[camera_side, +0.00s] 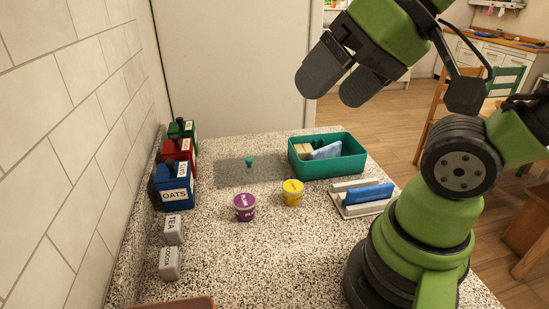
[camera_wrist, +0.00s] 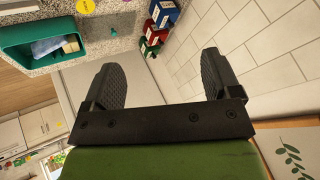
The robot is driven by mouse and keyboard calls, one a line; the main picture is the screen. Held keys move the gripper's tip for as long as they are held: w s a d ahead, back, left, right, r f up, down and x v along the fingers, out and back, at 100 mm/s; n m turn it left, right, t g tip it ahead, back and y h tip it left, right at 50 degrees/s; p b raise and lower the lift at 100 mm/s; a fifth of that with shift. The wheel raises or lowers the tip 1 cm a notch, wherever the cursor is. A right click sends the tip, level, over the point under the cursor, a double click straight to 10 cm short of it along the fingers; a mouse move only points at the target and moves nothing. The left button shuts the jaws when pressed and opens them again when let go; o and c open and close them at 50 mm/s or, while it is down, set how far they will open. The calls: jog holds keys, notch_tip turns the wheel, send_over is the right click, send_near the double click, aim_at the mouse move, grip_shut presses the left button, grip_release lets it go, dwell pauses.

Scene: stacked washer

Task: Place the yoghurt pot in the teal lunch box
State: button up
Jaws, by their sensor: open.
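The teal lunch box (camera_side: 335,170) stands open at the back right of the counter, with a tan block (camera_side: 302,151) and a light blue item (camera_side: 326,151) inside. Two small pots stand upright in front of it: a yellow pot (camera_side: 293,194) and a purple pot (camera_side: 244,209). Their small labels do not clearly show which is the yoghurt pot. My gripper (camera_side: 333,90) is open and empty, high above the back of the counter. In the wrist view its fingers (camera_wrist: 160,62) are spread, with the lunch box (camera_wrist: 14,40) and the yellow pot (camera_wrist: 86,6) at upper left.
A grey mat (camera_side: 235,172) with a small teal knob (camera_side: 249,161) lies left of the box. A white rack with a blue item (camera_side: 370,194) stands right of the pots. Oats (camera_side: 175,192) and other canisters line the tiled left wall. The front middle counter is largely clear.

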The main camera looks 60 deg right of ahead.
jog(key=n+g+h, duration=0.1)
jog(key=g+h, duration=0.1)
jog(key=g, duration=0.3)
send_over(245, 201)
jog(key=s, duration=0.2)
notch_tip(245, 201, down, 16)
jog(key=shift+n+g, duration=0.4)
jog(key=f, duration=0.3)
jog(key=w+f, duration=0.1)
jog(key=f, duration=0.5)
jog(key=shift+w+a+f, duration=0.1)
jog(key=shift+w, duration=0.25)
jog(key=shift+w+f, duration=0.15)
jog(key=shift+f, duration=1.3)
jog(key=shift+w+f, duration=0.15)
jog(key=shift+f, duration=1.3)
jog(key=c, duration=1.1)
jog(key=shift+r, duration=0.1)
